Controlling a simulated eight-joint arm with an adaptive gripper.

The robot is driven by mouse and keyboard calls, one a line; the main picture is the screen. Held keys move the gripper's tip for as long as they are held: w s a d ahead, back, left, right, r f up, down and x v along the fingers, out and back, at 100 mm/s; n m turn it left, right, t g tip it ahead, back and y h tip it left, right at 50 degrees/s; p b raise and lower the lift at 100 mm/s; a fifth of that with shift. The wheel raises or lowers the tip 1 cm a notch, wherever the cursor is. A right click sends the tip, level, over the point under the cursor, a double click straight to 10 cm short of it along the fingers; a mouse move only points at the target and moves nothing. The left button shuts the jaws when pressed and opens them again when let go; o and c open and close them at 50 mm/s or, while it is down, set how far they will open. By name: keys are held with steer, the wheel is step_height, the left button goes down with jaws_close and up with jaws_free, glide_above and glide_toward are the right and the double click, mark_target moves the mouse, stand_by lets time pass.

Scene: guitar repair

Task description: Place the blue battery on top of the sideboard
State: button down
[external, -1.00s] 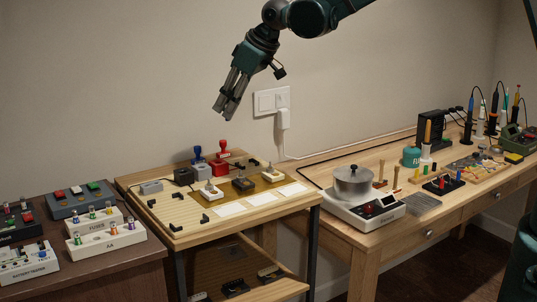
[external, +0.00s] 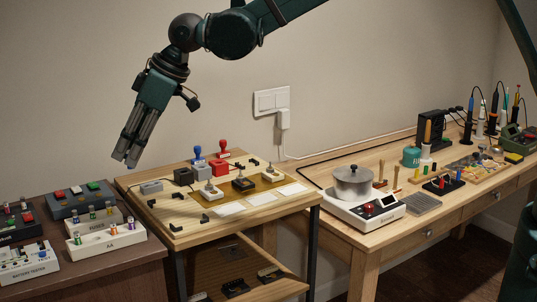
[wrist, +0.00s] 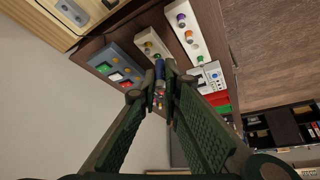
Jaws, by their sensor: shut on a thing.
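My gripper (external: 127,160) is shut on the blue battery (wrist: 159,69), which sticks out past the fingertips in the wrist view. In the external view only a small blue end (external: 131,168) of it shows below the fingers. The gripper is in the air, above the gap between the dark brown sideboard (external: 112,264) at the left and the wooden workbench. The sideboard top holds several devices, with bare strips along its front and right edge.
On the sideboard are an AA holder (external: 106,240), a fuse holder behind it, a battery tester (external: 28,265) and a grey box with coloured buttons (external: 78,202). The workbench (external: 180,236) to the right carries stamps. A scale with a pot (external: 353,184) stands farther right.

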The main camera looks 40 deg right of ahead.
steer(key=s+a+n, duration=0.2)
steer(key=s+a, duration=0.7)
steer(key=a, duration=0.3)
steer(key=shift+g, duration=0.4)
steer(key=shift+s+d+f+p, duration=0.15)
steer(key=shift+f+p, duration=0.1)
steer(key=shift+f, duration=1.2)
steer(key=shift+s+a+f+p, duration=0.1)
steer(key=shift+f+p, duration=0.1)
steer(key=shift+f, duration=1.25)
steer(key=shift+d, duration=0.1)
steer(key=shift+f, duration=3.1)
steer(key=shift+f, duration=0.1)
steer(key=shift+f+b, duration=0.4)
steer(key=shift+f, duration=1.4)
steer(key=shift+f, duration=0.1)
